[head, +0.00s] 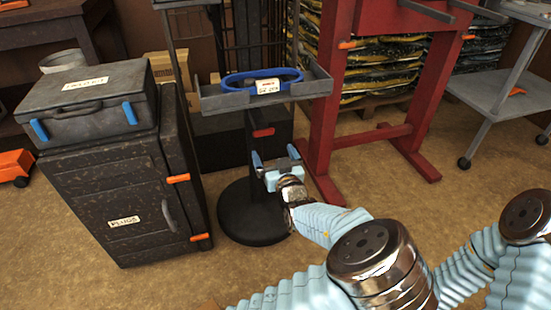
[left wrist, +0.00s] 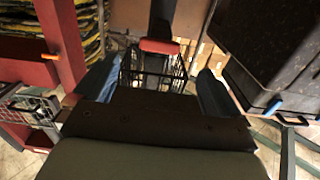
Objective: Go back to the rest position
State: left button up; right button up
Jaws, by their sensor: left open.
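My left gripper (head: 275,157) is open and empty, with blue fingers. In the head view it appears in front of the dark post of a stand with a round black base (head: 240,228), below the stand's grey tray (head: 321,86). In the left wrist view its two fingers (left wrist: 156,85) are spread apart. A red piece (left wrist: 160,46) on the post shows beyond them; it also shows in the head view (head: 263,132). I cannot tell the exact gap to the post. My right gripper is out of view.
A blue oval item (head: 236,82) with a label sits in the tray. To the left a dark cabinet (head: 112,197) labelled PLUGS carries a grey case (head: 85,103). A red frame (head: 328,115) stands right of the stand. A wheeled grey cart (head: 490,95) is far right. Open floor lies between.

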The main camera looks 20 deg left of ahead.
pick_arm(q)
jog(key=shift+s+d, duration=0.35)
jog(key=shift+s, duration=0.25)
jog(key=s+a+f+m+g+h+p, duration=0.1)
jog(key=s+a+f+g+h, duration=0.2)
jog(key=f, duration=0.5)
jog(key=s+a+f+m+g, duration=0.1)
jog(key=s+f+g, duration=0.25)
jog(key=f, duration=0.55)
jog(key=s+a+f+m+g+h+p, duration=0.1)
jog(key=s+a+f+g+h, duration=0.1)
jog(key=s+f, duration=0.45)
jog(key=s+d+f+m+g+h, duration=0.1)
jog(key=s+d+f+g+h, duration=0.1)
jog(key=s+d+h, duration=0.2)
jog(key=s+d+f+g+h+p, duration=0.1)
jog(key=s+d+f+g+h, duration=0.1)
jog(key=s+d+h, duration=0.3)
jog(key=s+d+g, duration=0.1)
jog(key=s+d, duration=0.2)
jog(key=s, duration=0.1)
jog(key=shift+d+m+g, duration=0.15)
jog(key=shift+m+g, duration=0.2)
jog(key=shift+m, duration=0.05)
jog(key=shift+w, duration=0.1)
